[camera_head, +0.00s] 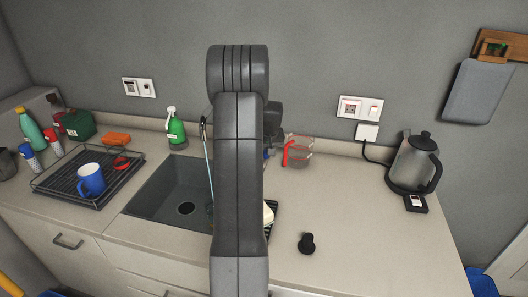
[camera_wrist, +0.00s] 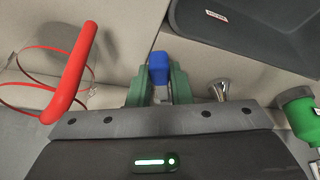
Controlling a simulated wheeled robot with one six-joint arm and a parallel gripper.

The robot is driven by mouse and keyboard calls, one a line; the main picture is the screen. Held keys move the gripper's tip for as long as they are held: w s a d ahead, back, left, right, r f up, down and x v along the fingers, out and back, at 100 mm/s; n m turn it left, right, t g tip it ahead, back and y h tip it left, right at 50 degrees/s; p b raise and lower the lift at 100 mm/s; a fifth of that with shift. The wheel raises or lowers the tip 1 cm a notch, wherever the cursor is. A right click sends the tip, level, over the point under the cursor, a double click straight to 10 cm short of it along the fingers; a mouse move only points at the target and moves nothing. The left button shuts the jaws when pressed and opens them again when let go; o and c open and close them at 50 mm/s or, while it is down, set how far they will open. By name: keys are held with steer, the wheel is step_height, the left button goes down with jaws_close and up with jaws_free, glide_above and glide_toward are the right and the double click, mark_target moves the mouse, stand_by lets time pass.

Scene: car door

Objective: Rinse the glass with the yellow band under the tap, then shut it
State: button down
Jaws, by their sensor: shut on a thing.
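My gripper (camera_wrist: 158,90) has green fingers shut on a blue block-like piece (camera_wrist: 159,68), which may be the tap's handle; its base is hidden. In the head view my arm hides most of the gripper, and a bit of blue shows at its right edge. The tap (camera_head: 205,128) stands at the back of the sink (camera_head: 160,190), just left of my arm. A thin pale-blue stream of water (camera_head: 209,165) runs down from it into the sink. A chrome part (camera_wrist: 219,89) shows beside my fingers in the wrist view. I cannot see the glass with the yellow band in either view.
A glass jug with a red handle (camera_head: 297,152) stands right of my arm, close to the gripper in the wrist view. A rack (camera_head: 60,185) with a blue mug (camera_head: 91,179) is left. The right counter is mostly clear.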

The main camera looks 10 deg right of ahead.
steer(key=c, duration=1.3)
jaws_free()
steer(key=b+v, duration=0.2)
steer(key=v, duration=1.2)
steer(key=shift+d+f, duration=0.1)
